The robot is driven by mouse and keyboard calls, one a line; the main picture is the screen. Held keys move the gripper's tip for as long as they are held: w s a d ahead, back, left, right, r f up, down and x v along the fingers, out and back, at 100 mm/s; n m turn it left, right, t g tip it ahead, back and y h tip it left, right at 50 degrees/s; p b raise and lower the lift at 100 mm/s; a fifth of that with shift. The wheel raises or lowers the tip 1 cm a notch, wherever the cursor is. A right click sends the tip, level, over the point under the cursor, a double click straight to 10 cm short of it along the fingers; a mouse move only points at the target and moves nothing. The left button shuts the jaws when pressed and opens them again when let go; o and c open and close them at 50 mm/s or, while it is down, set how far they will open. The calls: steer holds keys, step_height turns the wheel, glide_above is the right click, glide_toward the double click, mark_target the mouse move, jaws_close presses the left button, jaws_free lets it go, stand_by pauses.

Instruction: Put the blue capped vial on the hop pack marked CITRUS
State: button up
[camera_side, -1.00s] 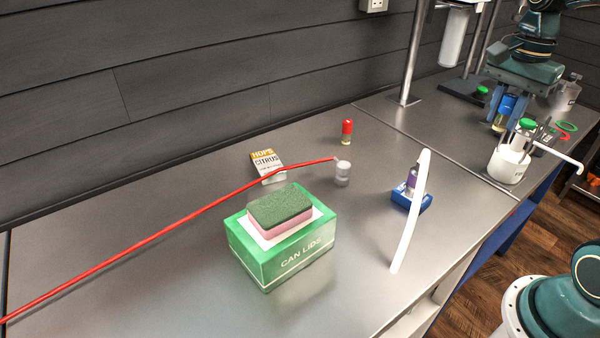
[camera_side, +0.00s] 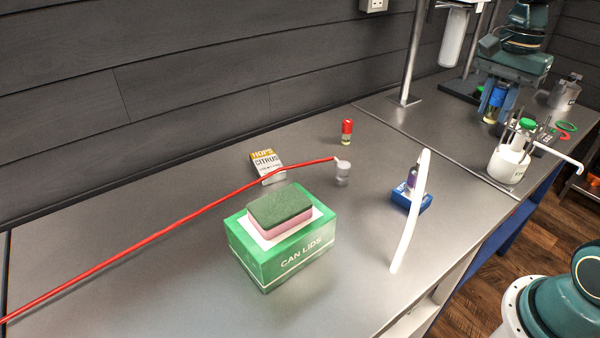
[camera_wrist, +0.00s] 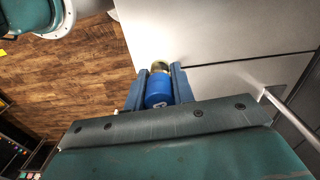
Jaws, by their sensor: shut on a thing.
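The blue capped vial (camera_side: 495,102) is between the fingers of my gripper (camera_side: 495,108) at the back right in the side view. My gripper is shut on it and holds it upright, its yellowish lower part showing below the blue cap. In the wrist view the vial's blue cap (camera_wrist: 158,92) sits between the two blue fingers (camera_wrist: 160,82). The hop pack marked CITRUS (camera_side: 267,165) lies flat on the bench left of centre in the side view, far from my gripper. A red hose crosses near its lower edge.
A green CAN LIDS box (camera_side: 285,250) bears a sponge (camera_side: 279,212). A red capped vial (camera_side: 347,132), a blue holder (camera_side: 412,201), a white curved tube (camera_side: 411,210) and a white jug (camera_side: 507,163) stand around. A metal post (camera_side: 413,60) rises behind.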

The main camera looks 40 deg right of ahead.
steer(key=w+a+n, duration=0.3)
steer(key=w+n, duration=0.1)
steer(key=w, duration=0.6)
steer(key=n, duration=1.1)
glide_above(274, 167)
steer(key=shift+f, duration=6.55)
steer(key=shift+f, duration=0.1)
steer(key=shift+f, duration=1.9)
steer(key=shift+f, duration=0.1)
